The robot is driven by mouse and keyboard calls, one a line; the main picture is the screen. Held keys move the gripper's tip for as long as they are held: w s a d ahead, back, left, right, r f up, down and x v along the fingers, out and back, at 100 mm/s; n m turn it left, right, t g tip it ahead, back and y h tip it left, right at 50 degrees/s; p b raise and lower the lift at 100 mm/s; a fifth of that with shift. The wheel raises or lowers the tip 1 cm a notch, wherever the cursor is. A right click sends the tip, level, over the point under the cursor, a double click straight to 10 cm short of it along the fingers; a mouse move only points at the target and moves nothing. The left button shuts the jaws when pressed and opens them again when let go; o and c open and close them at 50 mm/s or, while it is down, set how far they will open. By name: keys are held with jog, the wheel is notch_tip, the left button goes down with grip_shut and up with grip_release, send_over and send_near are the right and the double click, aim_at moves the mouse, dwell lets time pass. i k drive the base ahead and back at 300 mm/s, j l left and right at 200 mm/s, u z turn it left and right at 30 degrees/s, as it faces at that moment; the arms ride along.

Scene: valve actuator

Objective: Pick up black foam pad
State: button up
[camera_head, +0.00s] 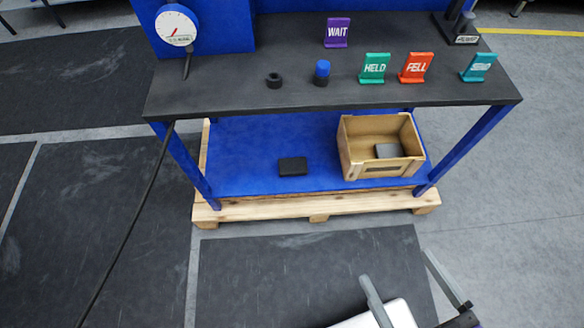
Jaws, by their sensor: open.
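A flat black foam pad (293,167) lies on the blue lower surface (240,150) under the workbench, left of a wooden crate. My gripper (400,268) is at the bottom right of the view, with its two fingers spread apart and nothing seen between them. It is in front of the bench, apart from the pad, to the pad's right and nearer the camera.
The dark bench top (220,97) overhangs the blue surface. The wooden crate (361,171) holds a grey block (389,151). A wooden pallet (270,211) edges the front. Blue legs (468,148) stand at the sides. A black cable (140,215) hangs at left.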

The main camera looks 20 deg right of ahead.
aim_at(296, 166)
jog(key=i+j+z, duration=0.1)
jog(key=j, duration=0.25)
jog(key=i+j+z, duration=0.15)
jog(key=j, duration=0.2)
jog(key=i+j+z, duration=0.1)
jog(key=j, duration=0.3)
jog(key=i+j+z, duration=0.1)
jog(key=j, duration=0.3)
jog(key=i+j+z, duration=0.1)
jog(key=j, duration=0.3)
jog(key=i+l, duration=0.05)
jog(key=i, duration=0.05)
